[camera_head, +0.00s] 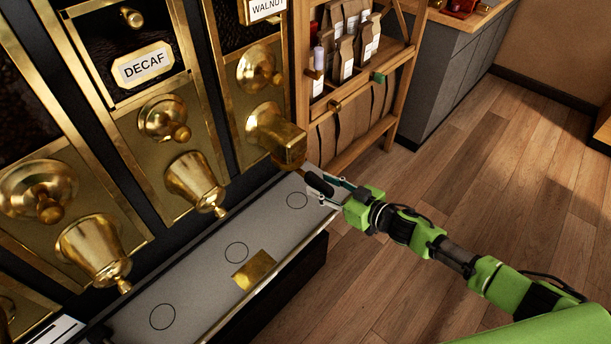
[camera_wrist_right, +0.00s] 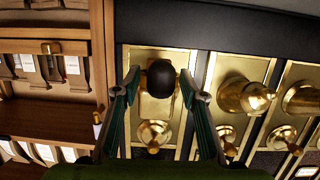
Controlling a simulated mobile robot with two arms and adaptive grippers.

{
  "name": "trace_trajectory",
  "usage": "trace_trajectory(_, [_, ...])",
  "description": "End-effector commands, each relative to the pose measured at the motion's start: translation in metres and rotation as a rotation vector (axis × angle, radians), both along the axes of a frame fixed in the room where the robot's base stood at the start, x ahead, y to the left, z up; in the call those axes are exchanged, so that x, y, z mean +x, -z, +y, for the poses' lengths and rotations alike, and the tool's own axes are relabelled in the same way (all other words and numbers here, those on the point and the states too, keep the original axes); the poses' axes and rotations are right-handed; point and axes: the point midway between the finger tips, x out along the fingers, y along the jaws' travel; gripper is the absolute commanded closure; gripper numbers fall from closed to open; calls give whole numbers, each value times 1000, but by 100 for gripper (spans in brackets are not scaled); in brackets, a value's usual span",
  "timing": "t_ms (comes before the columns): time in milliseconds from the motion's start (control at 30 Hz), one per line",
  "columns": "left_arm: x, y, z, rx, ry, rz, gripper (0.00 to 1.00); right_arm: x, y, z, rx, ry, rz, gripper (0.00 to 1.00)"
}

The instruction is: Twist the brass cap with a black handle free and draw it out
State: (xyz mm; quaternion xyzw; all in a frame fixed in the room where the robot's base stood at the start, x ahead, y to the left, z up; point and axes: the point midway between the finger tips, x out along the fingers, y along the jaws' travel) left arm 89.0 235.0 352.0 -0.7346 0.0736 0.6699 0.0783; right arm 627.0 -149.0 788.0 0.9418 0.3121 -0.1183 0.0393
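The brass cap (camera_head: 288,142) sits on the end of the spout below the WALNUT label, at the right end of the row of bins. Its black handle (camera_head: 318,183) points out and down toward my right gripper (camera_head: 335,190). In the right wrist view, the rounded black handle (camera_wrist_right: 161,78) lies between the two fingertips of my right gripper (camera_wrist_right: 160,84), with a gap on each side. The right gripper is open around the handle and holds nothing. The cap's far side is hidden. My left gripper is not clearly visible.
Other brass spouts (camera_head: 195,182) and knobs line the bin fronts to the left. A wooden shelf (camera_head: 400,60) with paper bags stands behind. Wooden floor is clear at right.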

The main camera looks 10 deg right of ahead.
Motion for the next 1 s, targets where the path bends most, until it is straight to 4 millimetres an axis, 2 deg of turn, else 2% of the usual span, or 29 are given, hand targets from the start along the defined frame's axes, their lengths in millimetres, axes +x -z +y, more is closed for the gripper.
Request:
trace_trajectory(33, [0, 0, 0, 0, 0, 0, 59, 0, 0, 0, 0, 0, 0, 72])
trace_trajectory(133, [0, 0, 0, 0, 0, 0, 59, 0, 0, 0, 0, 0, 0, 97])
trace_trajectory(167, [0, 0, 0, 0, 0, 0, 59, 0, 0, 0, 0, 0, 0, 100])
trace_trajectory(567, [0, 6, 0, 0, 0, 0, 59, 9, -1, -9, -3, -79, -4, 100])
trace_trajectory(1000, [0, 29, 0, 0, 0, 0, 59, 22, -1, -22, 2, -216, -5, 100])
